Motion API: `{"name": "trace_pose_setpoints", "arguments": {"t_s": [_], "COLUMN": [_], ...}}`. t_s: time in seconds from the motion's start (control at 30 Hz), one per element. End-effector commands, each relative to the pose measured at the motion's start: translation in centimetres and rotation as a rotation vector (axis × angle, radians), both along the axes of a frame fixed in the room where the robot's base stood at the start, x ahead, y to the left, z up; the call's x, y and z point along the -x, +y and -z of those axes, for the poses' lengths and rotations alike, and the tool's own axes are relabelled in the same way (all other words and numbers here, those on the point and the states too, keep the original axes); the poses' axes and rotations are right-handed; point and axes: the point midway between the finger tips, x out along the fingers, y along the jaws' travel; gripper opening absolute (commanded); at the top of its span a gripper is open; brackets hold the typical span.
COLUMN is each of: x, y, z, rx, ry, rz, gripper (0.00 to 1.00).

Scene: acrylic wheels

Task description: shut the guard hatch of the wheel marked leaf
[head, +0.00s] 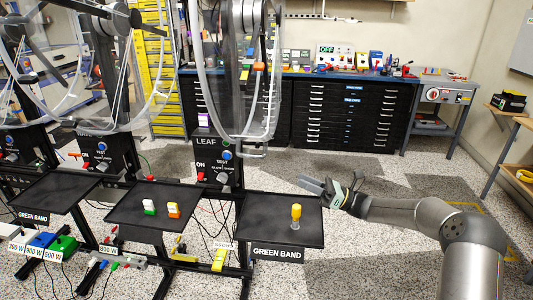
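The wheel unit marked LEAF stands in the centre of the head view, with its label (206,142) on a black panel above a blue TEST button and a dark knob. Above the panel is its clear guard (228,100) with a pale curved rim, partly cut off by the top edge. An orange part (258,67) shows at the guard's right side. I cannot tell which edge is the hatch or how far it stands open. My gripper (312,185) is right of and below the guard, apart from it, pointing left above a black tray's right edge. Its finger gap is unclear.
The black tray (260,215) labelled GREEN BAND holds a yellow-topped peg (296,213). Another tray (140,222) holds small coloured blocks. More clear-guarded wheels stand left. A workbench with black drawers (340,113) is behind. The floor right of the LEAF unit is open.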

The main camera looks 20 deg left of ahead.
Motion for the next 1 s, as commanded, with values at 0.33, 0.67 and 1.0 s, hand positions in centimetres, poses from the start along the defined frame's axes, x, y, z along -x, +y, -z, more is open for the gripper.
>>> {"name": "trace_pose_setpoints", "arguments": {"t_s": [0.33, 0.67, 1.0], "x": [-0.4, -0.1, 0.0], "y": [3.3, 10.1, 15.1], "z": [-1.7, -4.4, -6.3], "rx": [-0.03, -0.028, -0.028], "ry": [0.019, 0.018, 0.018], "rz": [0.006, 0.006, 0.008], "gripper": [0.35, 0.35, 0.35]}}
